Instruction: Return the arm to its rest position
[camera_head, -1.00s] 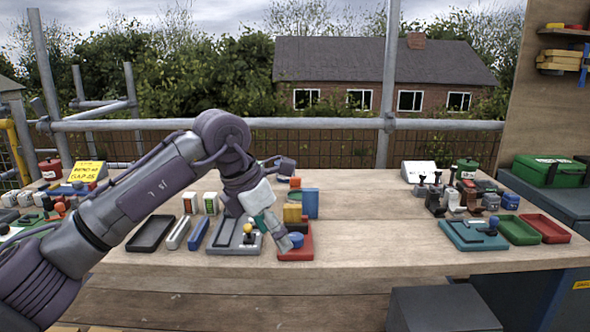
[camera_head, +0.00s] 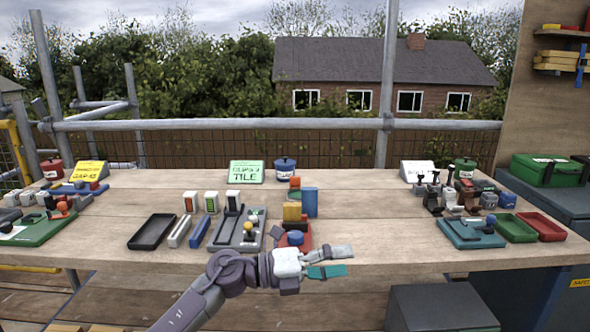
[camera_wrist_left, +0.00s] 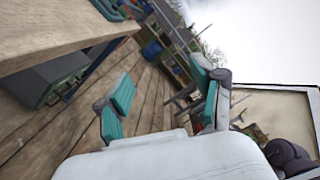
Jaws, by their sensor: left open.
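My left arm comes in from the bottom in the head view. My left gripper (camera_head: 336,261) is in front of the bench's front edge, near the middle, pointing right. Its teal-padded fingers are apart and nothing is between them. In the left wrist view the gripper (camera_wrist_left: 165,105) also shows open and empty, with the wooden floor and the bench side beyond it. My right gripper is not in view.
The wooden bench (camera_head: 360,225) has a clear stretch right of its middle. A teal tray (camera_head: 455,232) stands at the right. A dark box (camera_head: 445,307) is below the bench.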

